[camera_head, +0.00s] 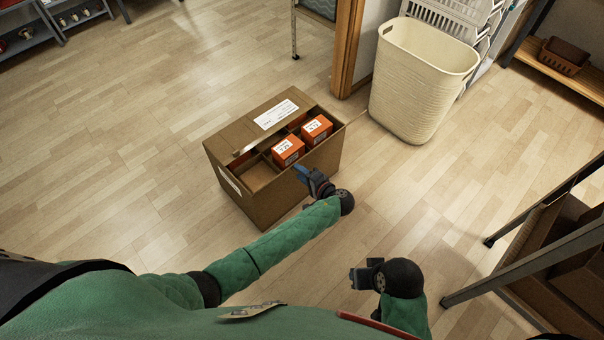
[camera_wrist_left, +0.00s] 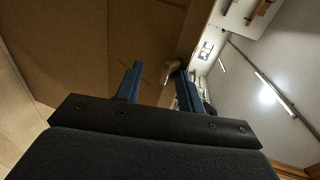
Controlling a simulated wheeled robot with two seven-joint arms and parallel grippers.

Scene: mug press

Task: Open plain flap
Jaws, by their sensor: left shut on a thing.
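A brown cardboard box (camera_head: 285,195) stands on the floor. A flap with a white label (camera_head: 265,105) lies over the far part of its top, and the near part is uncovered. My left gripper (camera_head: 303,173) is at the box's near upper edge, shut on cardboard that looks like the plain flap; the arm and gripper partly hide the hold. In the left wrist view, brown cardboard (camera_wrist_left: 90,45) fills the left side, and its edge reaches between the blue fingers (camera_wrist_left: 158,85). My right gripper (camera_head: 360,278) is apart from the box, low in the head view; its jaw opening is unclear.
Two orange cartons (camera_head: 288,150) (camera_head: 316,128) with white labels sit inside the box. A cream laundry basket (camera_head: 420,85) stands behind it to the right. A dark-framed shelf (camera_head: 540,262) is at the right. The wooden floor left of the box is clear.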

